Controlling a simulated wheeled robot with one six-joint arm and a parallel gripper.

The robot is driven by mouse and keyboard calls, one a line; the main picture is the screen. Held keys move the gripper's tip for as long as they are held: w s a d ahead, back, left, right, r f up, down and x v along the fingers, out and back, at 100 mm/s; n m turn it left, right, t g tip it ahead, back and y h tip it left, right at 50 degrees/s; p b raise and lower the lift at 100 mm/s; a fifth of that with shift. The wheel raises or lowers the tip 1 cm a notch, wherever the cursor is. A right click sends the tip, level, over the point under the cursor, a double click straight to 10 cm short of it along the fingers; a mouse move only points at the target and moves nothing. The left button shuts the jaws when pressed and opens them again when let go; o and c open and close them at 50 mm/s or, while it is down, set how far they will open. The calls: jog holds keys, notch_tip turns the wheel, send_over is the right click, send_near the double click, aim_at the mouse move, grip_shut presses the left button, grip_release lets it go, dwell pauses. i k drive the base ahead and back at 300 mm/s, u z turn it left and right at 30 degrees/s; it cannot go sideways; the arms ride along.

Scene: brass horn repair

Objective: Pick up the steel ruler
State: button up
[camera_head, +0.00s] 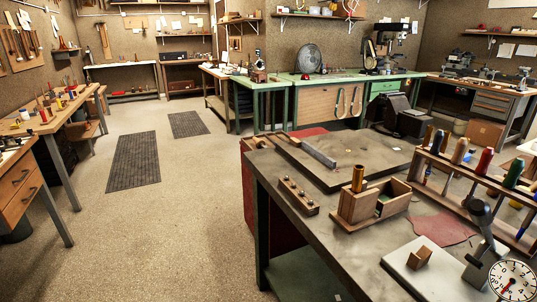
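I cannot make out the steel ruler for certain. A long grey flat bar (318,154) lies on the dark board on the near workbench, with a brown wooden piece (287,140) at its far left end. I cannot tell whether this bar is the ruler or another tool, such as a file. My gripper is not in view, and nothing shows it touching anything on the bench.
The near workbench (310,238) carries a wooden box (354,207) with a brass tube, a small wooden block (299,196), a rack of coloured handles (472,178), a white plate (408,274) and a dial gauge (513,281). Open floor (190,215) lies left, with two dark mats.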

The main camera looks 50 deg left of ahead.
aim_at(331, 163)
jog(key=u, duration=1.5)
